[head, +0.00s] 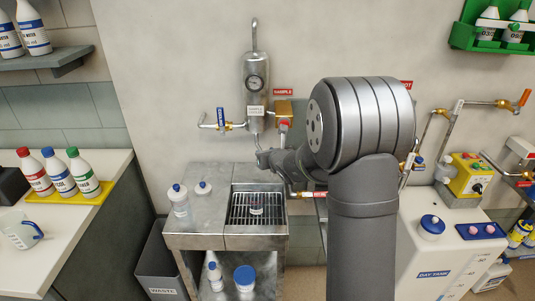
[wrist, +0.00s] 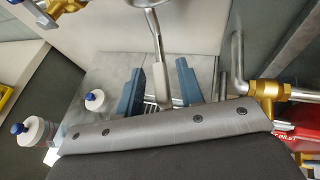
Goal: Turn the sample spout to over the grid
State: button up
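White bottles with blue caps (head: 179,200) stand on the steel bench (head: 205,228), left of the grid. A blue-handled valve (head: 221,118) and a brass valve (head: 284,108) flank the cylinder. A brass fitting (wrist: 265,95) is close right of my fingers.

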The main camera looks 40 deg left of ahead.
jog(key=shift+d, duration=0.1)
jog(key=v, duration=1.7)
jog(key=shift+r, duration=0.15)
jog(key=shift+s, duration=0.1)
jog(key=shift+w, duration=0.25)
jog(key=c, duration=0.6)
jog(key=w+a+n, duration=0.1)
jog(key=n, duration=0.1)
jog(key=w+a+n+g+y, duration=0.1)
jog(key=w+n, duration=0.1)
jog(key=w+a+n+y, duration=0.1)
jog(key=w+a+n, duration=0.1)
jog(key=shift+r, duration=0.3)
grip_shut()
jog(key=w+d+f+n+g+y, duration=0.15)
jog(key=w+f+n+g, duration=0.35)
jog(key=n, duration=0.6)
jog(key=w+d+f+n+g+y, duration=0.1)
jog(key=w+d+f+n+g, duration=0.15)
jog(key=w+n+g, duration=0.55)
jog(key=s+a+n+t, duration=0.2)
jog(key=s+a, duration=0.7)
jog(key=a, duration=0.2)
jog(key=shift+s+a+f, duration=0.15)
jog(key=shift+a+f, duration=0.05)
